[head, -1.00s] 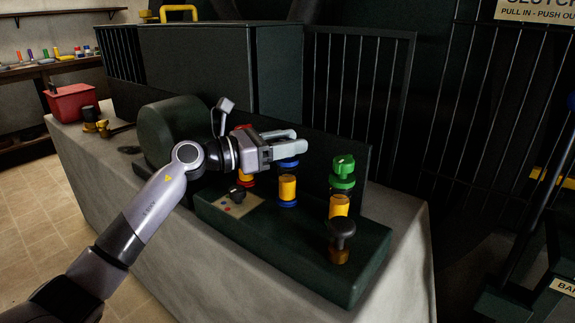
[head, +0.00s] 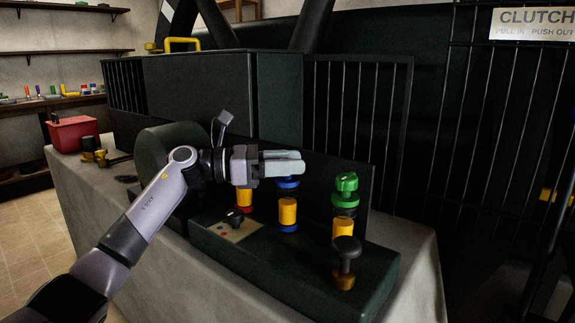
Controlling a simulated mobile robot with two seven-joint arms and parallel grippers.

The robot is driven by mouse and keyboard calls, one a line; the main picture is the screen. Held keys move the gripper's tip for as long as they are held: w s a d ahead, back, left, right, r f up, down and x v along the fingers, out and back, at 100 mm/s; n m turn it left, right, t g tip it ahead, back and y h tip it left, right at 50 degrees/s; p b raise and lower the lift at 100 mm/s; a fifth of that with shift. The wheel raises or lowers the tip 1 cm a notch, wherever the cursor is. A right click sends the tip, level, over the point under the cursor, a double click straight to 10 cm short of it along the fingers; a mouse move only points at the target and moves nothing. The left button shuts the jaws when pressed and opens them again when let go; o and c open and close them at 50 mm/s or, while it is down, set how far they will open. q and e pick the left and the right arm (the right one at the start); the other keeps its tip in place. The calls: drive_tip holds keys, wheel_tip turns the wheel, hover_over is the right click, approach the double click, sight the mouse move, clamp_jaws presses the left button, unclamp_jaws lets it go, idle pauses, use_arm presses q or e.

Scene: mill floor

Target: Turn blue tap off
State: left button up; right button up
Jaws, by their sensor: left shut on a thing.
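The blue tap (head: 288,183) stands in the middle of the dark green block, with a yellow body and blue bands; its top is mostly hidden by my fingers. My left gripper (head: 284,163) reaches in from the left at the tap's top, fingers level and pointing right, and is shut on the tap's handle. Which way the handle points cannot be seen. My right gripper is not in view.
A green-topped tap (head: 346,183) stands close to the right, and a red-and-yellow tap (head: 244,196) is partly hidden on the left. A dark knob (head: 346,250) stands at the front right, and a small black knob (head: 234,216) sits on a plate (head: 230,231). A red box (head: 73,134) is far left.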

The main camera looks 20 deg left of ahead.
use_arm(q)
drive_tip(key=shift+f, duration=0.1)
drive_tip(key=o, duration=0.9)
drive_tip(key=shift+o, duration=0.2)
drive_tip(key=v, duration=0.7)
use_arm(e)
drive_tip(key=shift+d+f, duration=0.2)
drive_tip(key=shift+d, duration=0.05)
use_arm(q)
drive_tip(key=shift+a, duration=0.1)
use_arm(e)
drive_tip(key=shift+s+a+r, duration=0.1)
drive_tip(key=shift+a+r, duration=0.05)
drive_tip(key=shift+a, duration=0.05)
